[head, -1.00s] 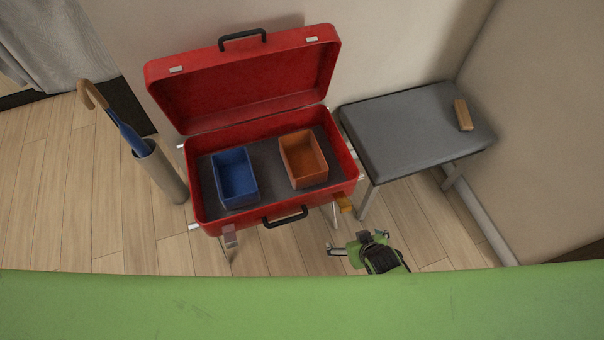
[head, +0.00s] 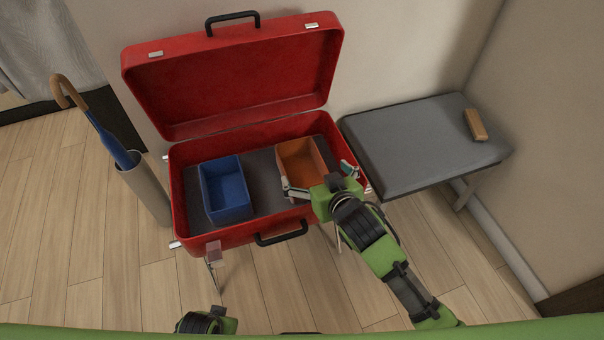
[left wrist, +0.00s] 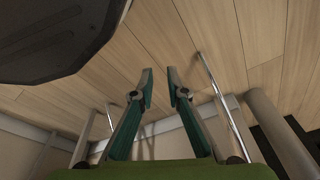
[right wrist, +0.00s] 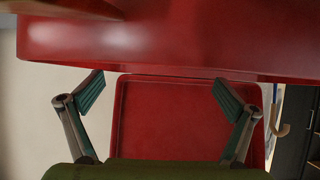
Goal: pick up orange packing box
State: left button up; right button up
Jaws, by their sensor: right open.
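The orange packing box (head: 297,152) is an open-topped bin in the right half of the open red suitcase (head: 212,236). My right gripper (head: 318,178) is over the suitcase's right front, its fingers spread at the box's near side. One finger overlaps the box's near left corner and the other is to its right. I cannot tell whether they touch it. In the right wrist view the right gripper (right wrist: 158,92) is open and empty, with red suitcase surfaces beyond it. My left gripper (left wrist: 162,88) is partly open and empty above the floor.
A blue box (head: 226,188) is left of the orange one in the suitcase. A grey bench (head: 410,150) with a brown block (head: 475,124) stands to the right. An umbrella holder (head: 147,188) stands left. The raised lid (head: 235,85) is behind the boxes.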

aim_at(304, 182)
jog(key=x, duration=0.2)
jog(key=b+x, duration=0.1)
jog(key=x, duration=0.3)
jog(key=shift+a+f+b, duration=0.3)
jog(key=shift+a+b, duration=0.1)
jog(key=shift+w+a+f, duration=0.1)
jog(key=shift+w+f, duration=0.05)
jog(key=shift+w, duration=0.2)
pick_arm(q)
notch_tip(304, 182, up, 7)
jog(key=w, duration=0.2)
jog(key=shift+w, duration=0.15)
pick_arm(e)
jog(key=c, duration=1.6)
pick_arm(q)
jog(key=shift+d+r, duration=0.1)
